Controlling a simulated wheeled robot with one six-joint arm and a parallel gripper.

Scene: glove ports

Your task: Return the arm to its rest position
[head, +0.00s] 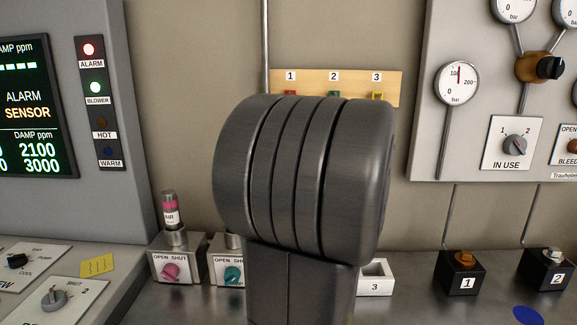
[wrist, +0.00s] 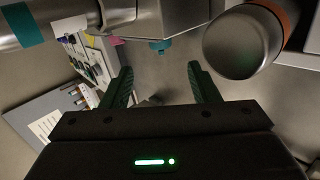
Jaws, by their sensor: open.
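My arm fills the middle of the head view as a large dark grey joint and link, and it hides part of the bench and back wall. My gripper is not visible in the head view. In the wrist view my gripper (wrist: 160,85) shows two dark green fingers spread wide apart, with nothing between them. Beyond the fingers are a plain grey surface and a grey housing with a teal knob (wrist: 160,46). A round metal cylinder end (wrist: 243,42) is close by on the right.
In the head view, valve boxes with a pink knob (head: 171,271) and a teal knob (head: 233,275) stand left of my arm. Black boxes 1 (head: 461,275) and 2 (head: 546,270) stand right. A gauge panel (head: 450,140) and an alarm screen (head: 25,110) flank the wall.

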